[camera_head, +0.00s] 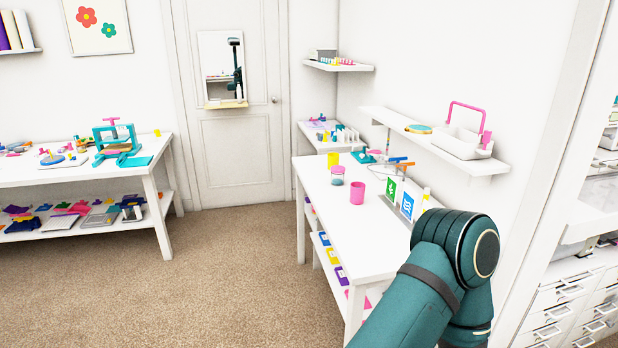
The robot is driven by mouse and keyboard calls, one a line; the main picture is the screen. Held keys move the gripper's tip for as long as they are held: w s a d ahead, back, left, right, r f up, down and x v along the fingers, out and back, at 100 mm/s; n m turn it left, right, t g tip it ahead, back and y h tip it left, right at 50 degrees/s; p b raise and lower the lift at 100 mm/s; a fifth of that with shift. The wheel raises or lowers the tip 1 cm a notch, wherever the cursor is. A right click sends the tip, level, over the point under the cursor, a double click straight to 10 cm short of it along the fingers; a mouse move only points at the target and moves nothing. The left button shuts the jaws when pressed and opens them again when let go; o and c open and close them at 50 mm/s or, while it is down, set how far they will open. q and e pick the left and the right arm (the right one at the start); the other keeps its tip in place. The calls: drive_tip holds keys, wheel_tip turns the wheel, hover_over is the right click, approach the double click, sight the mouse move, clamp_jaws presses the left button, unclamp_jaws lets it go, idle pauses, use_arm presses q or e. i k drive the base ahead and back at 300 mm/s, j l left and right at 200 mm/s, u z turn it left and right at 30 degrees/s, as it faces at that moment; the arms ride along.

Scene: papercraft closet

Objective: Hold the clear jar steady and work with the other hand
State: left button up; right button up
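A small clear jar (337,176) with a pinkish top edge and dark contents stands upright on the white table at the right. It is between a yellow cup (333,160) behind it and a pink cup (357,191) in front of it. One teal arm of mine comes in from the lower right and covers the table's near right part. Its gripper is not visible. My other arm and gripper are out of view. Nothing is touching the jar.
The white table (330,208) has a bare left edge. Two marked cards, green (390,188) and blue (407,205), stand near the wall. A wall shelf (398,122) holds a pink-handled caddy (462,140). Carpet (230,260) is clear between the tables.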

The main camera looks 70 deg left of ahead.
sight(336, 179)
drive_tip(key=u, duration=1.95)
